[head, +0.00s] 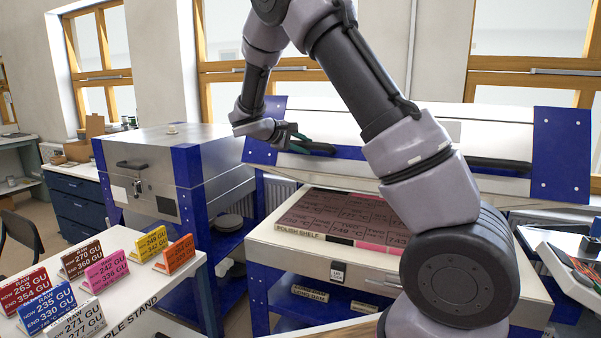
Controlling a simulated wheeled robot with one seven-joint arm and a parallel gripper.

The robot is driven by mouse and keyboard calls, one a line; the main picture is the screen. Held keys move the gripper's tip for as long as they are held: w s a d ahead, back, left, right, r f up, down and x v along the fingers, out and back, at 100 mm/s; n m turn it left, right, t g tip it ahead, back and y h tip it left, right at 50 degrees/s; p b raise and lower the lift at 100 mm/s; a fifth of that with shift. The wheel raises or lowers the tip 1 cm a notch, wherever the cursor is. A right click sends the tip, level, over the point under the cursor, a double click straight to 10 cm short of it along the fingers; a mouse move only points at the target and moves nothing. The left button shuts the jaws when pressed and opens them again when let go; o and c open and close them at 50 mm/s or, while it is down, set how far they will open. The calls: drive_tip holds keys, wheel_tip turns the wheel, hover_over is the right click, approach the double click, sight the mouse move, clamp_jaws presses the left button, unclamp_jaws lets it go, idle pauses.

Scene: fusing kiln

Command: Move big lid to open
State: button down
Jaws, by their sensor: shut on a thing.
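The big lid (345,122) is a wide pale panel with blue corner plates, in the middle and right of the head view. It stands raised and tilted above the open kiln body (300,240). A long dark handle bar (500,166) runs along its front. My gripper (298,142) is at the left part of this bar and appears shut on it; the fingertips are small and partly hidden. My arm covers the middle of the lid and part of the kiln's right side.
A smaller closed metal kiln (165,160) with blue posts stands to the left. A white table (150,315) with several coloured sample cards is at front left. A tool tray (575,270) is at right.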

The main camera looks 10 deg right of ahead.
sight(318, 133)
drive_tip(key=shift+w+d+r, duration=0.3)
drive_tip(key=shift+w+r, duration=0.1)
drive_tip(key=shift+r, duration=0.45)
drive_tip(key=shift+w+d+r, duration=0.3)
drive_tip(key=shift+w+r, duration=0.1)
drive_tip(key=shift+r, duration=0.5)
drive_tip(key=shift+w+d+r, duration=0.3)
drive_tip(key=shift+w+r, duration=0.1)
drive_tip(key=shift+r, duration=0.45)
drive_tip(key=c, duration=0.6)
unclamp_jaws()
drive_tip(key=v, duration=1.1)
drive_tip(key=shift+w+f, duration=0.1)
